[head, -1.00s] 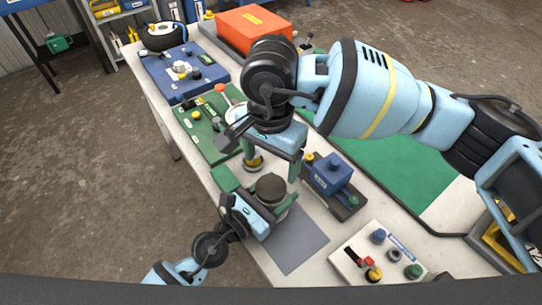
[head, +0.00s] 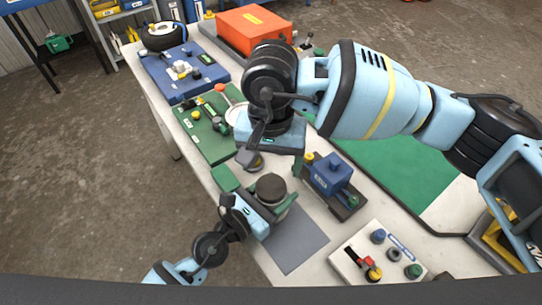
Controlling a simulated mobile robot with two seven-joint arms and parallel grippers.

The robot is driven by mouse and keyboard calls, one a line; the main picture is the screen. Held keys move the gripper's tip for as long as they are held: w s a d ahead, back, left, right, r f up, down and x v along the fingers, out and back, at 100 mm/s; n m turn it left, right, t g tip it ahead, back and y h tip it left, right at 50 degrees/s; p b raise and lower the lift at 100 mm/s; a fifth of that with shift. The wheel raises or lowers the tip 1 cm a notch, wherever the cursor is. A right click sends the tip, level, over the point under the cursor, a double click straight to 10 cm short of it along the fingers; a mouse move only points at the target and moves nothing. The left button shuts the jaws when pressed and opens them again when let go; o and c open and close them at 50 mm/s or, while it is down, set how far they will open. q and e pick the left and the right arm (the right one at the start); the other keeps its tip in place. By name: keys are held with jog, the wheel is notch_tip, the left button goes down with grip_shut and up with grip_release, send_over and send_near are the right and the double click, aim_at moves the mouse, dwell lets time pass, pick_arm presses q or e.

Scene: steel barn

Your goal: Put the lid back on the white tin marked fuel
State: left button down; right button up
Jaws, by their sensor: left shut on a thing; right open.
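My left gripper (head: 262,208) comes in from the lower left and is shut on a round container with a dark grey-brown top (head: 271,187). Its side is mostly hidden by the gripper, and no fuel mark can be read, so I cannot tell surely that it is the white tin. My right gripper (head: 274,162) is open, just beyond the container and apart from it. A small dark grey piece with a yellowish face (head: 251,160) shows at its left finger; I cannot tell whether it is the lid.
A grey mat (head: 295,245) lies at the near edge. A blue device (head: 331,174) stands right of my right gripper. A switch panel (head: 375,262) is at the near right. Green (head: 205,132) and blue (head: 183,75) boards and an orange case (head: 252,30) lie farther back.

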aim_at(271, 186)
jog(key=shift+f, duration=3.55)
jog(key=c, duration=1)
jog(key=m, duration=0.7)
jog(key=shift+m, duration=0.3)
jog(key=m, duration=0.6)
jog(key=o, duration=1.1)
